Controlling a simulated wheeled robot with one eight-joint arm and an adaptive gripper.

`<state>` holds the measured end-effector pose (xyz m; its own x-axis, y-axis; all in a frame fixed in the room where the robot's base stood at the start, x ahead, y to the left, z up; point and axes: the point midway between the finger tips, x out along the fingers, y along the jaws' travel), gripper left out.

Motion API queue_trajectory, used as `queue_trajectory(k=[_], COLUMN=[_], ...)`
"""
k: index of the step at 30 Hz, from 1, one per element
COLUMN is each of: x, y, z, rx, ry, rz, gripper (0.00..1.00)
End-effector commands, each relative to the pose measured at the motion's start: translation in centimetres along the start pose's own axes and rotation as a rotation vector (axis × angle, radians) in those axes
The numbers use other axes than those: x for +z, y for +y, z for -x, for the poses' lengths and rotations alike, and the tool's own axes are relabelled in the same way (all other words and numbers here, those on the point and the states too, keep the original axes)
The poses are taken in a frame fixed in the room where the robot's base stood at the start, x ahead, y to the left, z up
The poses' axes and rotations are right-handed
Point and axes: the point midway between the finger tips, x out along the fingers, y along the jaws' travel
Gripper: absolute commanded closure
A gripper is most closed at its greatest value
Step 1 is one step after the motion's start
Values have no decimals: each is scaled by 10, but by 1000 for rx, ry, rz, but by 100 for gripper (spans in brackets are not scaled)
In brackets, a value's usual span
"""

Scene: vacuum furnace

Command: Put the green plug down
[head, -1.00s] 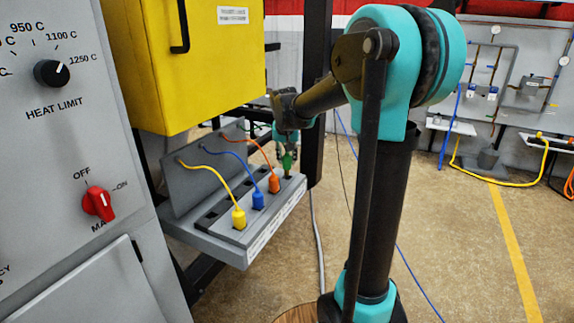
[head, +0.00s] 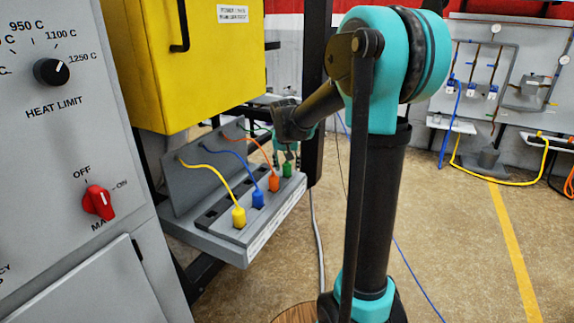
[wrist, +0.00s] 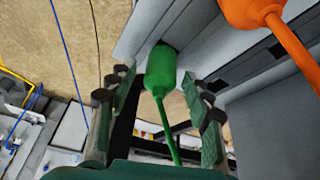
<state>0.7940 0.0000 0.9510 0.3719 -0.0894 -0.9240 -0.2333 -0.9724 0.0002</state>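The green plug (head: 287,170) stands in the far end slot of the grey socket panel (head: 213,254), at the right end of the row. It also shows in the wrist view (wrist: 160,72), its cable running back toward my gripper. My gripper (head: 288,155) is just above the plug in the head view. In the wrist view my gripper (wrist: 157,84) is open, with a finger on each side of the plug and visible gaps between. How deep the plug sits in its slot is hard to tell.
An orange plug (head: 274,183) stands beside the green one, close to my fingers; it also shows in the wrist view (wrist: 252,10). A blue plug (head: 257,200) and a yellow plug (head: 238,217) follow. A yellow cabinet (head: 190,65) hangs above the panel. Floor lies open to the right.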

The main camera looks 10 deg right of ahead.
Motion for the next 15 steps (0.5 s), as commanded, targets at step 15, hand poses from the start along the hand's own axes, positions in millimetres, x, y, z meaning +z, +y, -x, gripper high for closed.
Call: queue_trajectory(k=[15], x=[-2], y=[0], z=[33], rx=[0], ry=[0], rz=[1], gripper=[50])
